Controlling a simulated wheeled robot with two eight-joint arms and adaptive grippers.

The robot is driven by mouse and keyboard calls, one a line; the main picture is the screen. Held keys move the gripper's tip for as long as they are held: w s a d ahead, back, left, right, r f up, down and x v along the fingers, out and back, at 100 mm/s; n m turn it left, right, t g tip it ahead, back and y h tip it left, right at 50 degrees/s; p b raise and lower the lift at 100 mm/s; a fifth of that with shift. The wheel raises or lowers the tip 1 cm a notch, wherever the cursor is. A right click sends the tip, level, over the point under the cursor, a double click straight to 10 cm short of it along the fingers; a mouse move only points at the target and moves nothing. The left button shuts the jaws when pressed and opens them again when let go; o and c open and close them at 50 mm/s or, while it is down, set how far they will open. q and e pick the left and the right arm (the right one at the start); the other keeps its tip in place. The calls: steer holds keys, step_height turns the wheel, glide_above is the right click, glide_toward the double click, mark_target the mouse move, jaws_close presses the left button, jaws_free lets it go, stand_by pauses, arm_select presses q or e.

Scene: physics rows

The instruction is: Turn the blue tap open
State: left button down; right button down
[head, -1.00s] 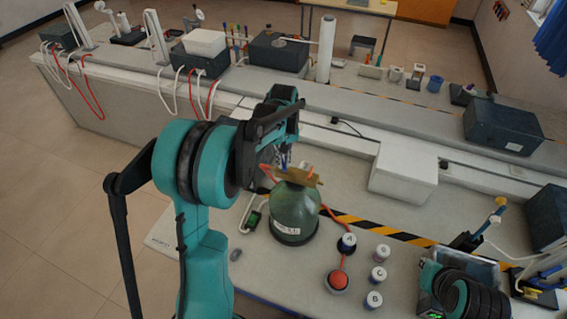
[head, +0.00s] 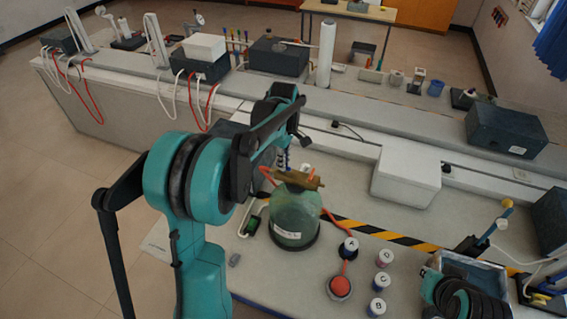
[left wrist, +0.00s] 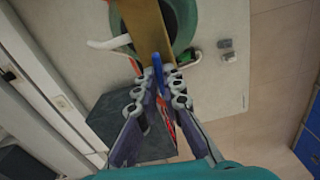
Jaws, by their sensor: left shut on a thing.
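The blue tap (left wrist: 158,66) is a thin blue handle beside a brass fitting (left wrist: 146,28) in the left wrist view. In the head view a bit of blue (head: 285,160) shows behind the fitting. The fitting (head: 298,179) sits on top of a green rounded vessel (head: 294,214). My left gripper (left wrist: 159,82) is shut on the blue tap, with one finger on each side of it. In the head view my left arm's links partly hide the fingers. A red part shows between the fingers in the left wrist view. My right gripper cannot be made out.
A red hose (head: 334,225) runs from the vessel to a round red-topped piece (head: 340,287). Several small lettered jars (head: 380,281) stand right of it. A white box (head: 405,176) sits farther back. A crate (head: 480,272) stands at the right.

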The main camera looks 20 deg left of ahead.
arm_select(q)
steer(key=shift+n, duration=0.6)
steer(key=c, duration=1.7)
jaws_free()
step_height(320, 180, up, 12)
steer(key=shift+r, duration=0.1)
